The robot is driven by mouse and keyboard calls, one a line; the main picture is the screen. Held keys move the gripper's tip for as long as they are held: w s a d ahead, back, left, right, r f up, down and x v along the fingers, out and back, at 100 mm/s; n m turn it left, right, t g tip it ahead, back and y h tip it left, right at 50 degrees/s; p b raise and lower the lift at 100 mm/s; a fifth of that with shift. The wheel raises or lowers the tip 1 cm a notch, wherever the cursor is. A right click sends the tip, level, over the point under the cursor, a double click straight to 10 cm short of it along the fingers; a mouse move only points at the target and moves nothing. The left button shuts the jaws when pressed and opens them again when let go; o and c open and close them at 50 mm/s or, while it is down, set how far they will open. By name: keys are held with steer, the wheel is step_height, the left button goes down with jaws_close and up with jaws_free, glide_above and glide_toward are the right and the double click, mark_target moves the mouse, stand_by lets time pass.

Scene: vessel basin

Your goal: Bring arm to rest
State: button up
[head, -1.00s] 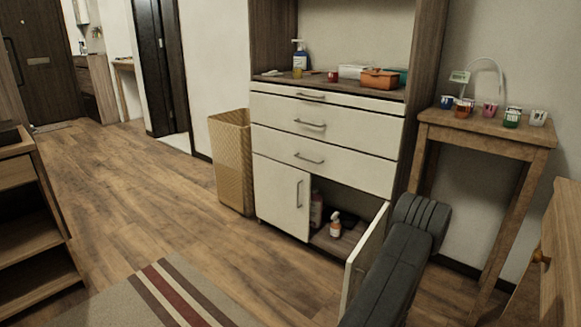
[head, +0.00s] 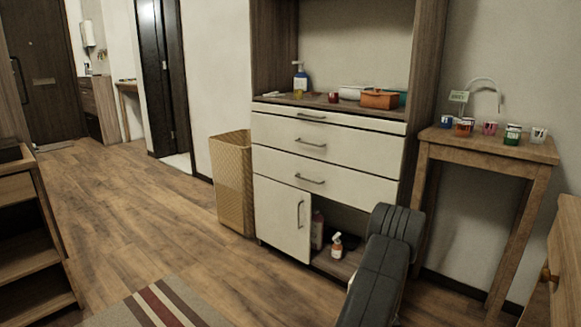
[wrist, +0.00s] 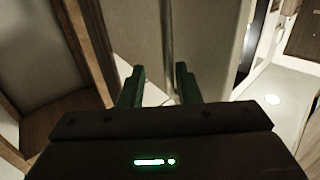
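My gripper (wrist: 160,85) shows in the wrist view with its two dark green fingers apart. Nothing is visible between them except pale panels in the background. In the head view, my dark arm rises at the lower right, in front of the cabinet's open lower right compartment. My gripper itself cannot be seen in the head view.
A cabinet with white drawers (head: 320,143) holds bottles in its open lower compartment. A wooden side table (head: 485,145) with several small cups stands to the right, a wicker basket (head: 232,185) to the left. The wooden floor (head: 130,220) at left is clear.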

steer(key=s+p, duration=0.3)
steer(key=s, duration=1.1)
steer(key=w+b, duration=0.1)
steer(key=w, duration=0.4)
steer(key=w+b, duration=0.1)
steer(key=w, duration=0.3)
steer(key=w+a+b, duration=0.1)
steer(key=w, duration=0.4)
steer(key=shift+w, duration=0.35)
steer(key=shift+d+r, duration=0.1)
